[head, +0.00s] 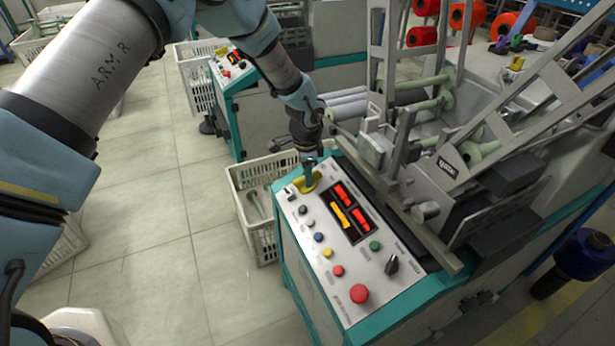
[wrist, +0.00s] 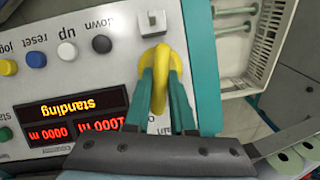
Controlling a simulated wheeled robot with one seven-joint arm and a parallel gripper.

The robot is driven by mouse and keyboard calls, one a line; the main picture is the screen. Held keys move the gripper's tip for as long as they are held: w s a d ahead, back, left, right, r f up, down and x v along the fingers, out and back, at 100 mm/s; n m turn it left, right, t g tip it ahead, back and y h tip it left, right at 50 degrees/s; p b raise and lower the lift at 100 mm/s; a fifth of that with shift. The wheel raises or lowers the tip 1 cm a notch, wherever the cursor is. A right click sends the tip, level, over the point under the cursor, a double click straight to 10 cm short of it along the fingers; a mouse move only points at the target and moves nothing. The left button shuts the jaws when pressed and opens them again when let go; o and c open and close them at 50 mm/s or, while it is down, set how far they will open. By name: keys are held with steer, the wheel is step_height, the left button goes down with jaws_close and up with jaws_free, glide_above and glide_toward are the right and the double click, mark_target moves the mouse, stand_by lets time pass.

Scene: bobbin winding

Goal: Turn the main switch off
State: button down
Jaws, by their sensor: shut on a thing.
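The control panel (head: 374,282) has a yellow piece (head: 309,183) at its far corner, which looks like the main switch's handle on a yellow plate. My gripper (head: 309,169) reaches down onto it from above. In the wrist view the yellow piece (wrist: 160,88) stands between the two teal fingers (wrist: 164,92), and they are shut on it. The fingers hide part of its sides. The display (wrist: 85,124) is lit and reads "standing" upside down in the wrist view.
Several coloured buttons and a red mushroom button (head: 359,293) sit on the panel, with a black selector knob (head: 391,264) nearby. A small white block (wrist: 152,23) is beside the yellow piece. A white crate (head: 258,203) stands left of the machine. Metal frame arms (head: 440,165) rise to the right.

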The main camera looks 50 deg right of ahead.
steer(key=n, duration=0.2)
steer(key=n+g+b, duration=0.1)
steer(key=n, duration=0.1)
steer(key=shift+w+d+f+g+y, duration=0.1)
steer(key=shift+w+d+g+y, duration=0.05)
steer(key=shift+w+g+y, duration=0.2)
steer(key=shift+w+n+g+b, duration=0.15)
steer(key=shift+n+g+b, duration=0.25)
steer(key=shift+n, duration=0.65)
steer(key=shift+w+n+g+b, duration=0.1)
steer(key=shift+n+g+b, duration=0.25)
steer(key=shift+n, duration=0.7)
steer(key=c, duration=0.8)
jaws_free()
steer(key=shift+o, duration=0.2)
steer(key=b+v, duration=0.1)
steer(key=v, duration=1)
steer(key=shift+b, duration=0.4)
steer(key=shift+d, duration=0.1)
